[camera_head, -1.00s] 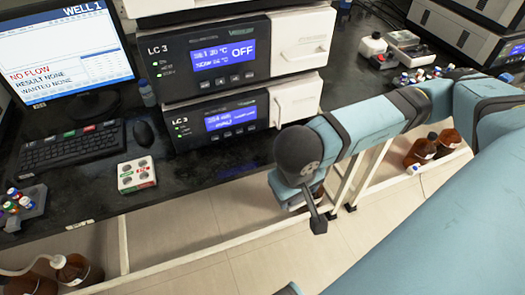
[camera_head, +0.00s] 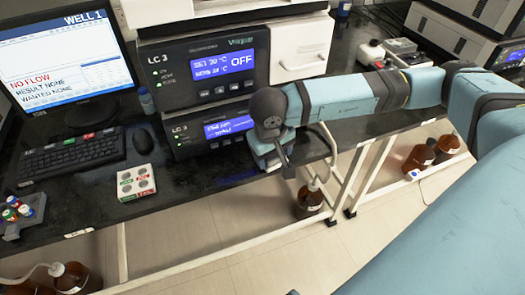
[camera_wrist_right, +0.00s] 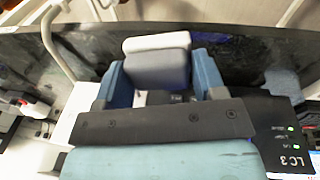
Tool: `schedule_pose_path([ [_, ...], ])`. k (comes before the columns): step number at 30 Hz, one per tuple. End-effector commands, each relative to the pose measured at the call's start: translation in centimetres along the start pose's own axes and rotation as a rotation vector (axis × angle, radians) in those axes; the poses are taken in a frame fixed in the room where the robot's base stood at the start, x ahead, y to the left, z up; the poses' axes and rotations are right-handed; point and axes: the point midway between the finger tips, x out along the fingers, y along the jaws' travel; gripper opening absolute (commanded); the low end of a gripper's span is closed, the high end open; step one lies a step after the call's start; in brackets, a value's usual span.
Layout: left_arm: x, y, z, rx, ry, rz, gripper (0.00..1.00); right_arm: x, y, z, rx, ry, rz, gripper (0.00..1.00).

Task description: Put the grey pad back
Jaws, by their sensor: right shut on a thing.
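The grey pad (camera_wrist_right: 158,70), a small block with a grey face and a white edge, shows in the right wrist view between two blue fingers. My right gripper (camera_wrist_right: 160,82) is shut on it. In the head view my right gripper (camera_head: 266,158) is at the front of the lower LC 3 unit, over the front edge of the dark bench. The pad cannot be made out clearly there, behind my wrist. My left gripper is not in view.
Two stacked LC 3 units (camera_head: 212,68) stand on the bench (camera_head: 200,178). The white four-well block (camera_head: 136,182), mouse (camera_head: 143,142) and keyboard (camera_head: 68,153) are left of my gripper. A brown bottle (camera_head: 309,202) with a tube stands below the bench edge.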

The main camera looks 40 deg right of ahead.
Motion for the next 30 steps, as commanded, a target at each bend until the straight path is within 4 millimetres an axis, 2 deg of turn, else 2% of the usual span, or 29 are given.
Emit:
schedule_pose_path([
  [3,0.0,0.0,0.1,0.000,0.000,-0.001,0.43,0.3,0.4,-3.1,0.004,0.002,0.001,0.38],
  [8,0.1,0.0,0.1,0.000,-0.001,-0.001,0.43,0.7,0.7,-6.3,0.002,0.001,0.000,0.38],
  [10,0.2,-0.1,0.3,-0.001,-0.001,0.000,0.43,1.8,0.6,-6.1,-0.002,-0.003,0.000,0.38],
  [17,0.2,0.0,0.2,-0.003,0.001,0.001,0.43,3.3,0.4,-5.9,-0.001,-0.001,0.000,0.38],
  [24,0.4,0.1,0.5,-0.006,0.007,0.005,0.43,6.8,-0.1,-5.8,0.000,-0.002,0.000,0.38],
  [30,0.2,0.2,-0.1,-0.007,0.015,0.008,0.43,7.3,-0.1,-5.9,-0.001,0.000,0.000,0.38],
])
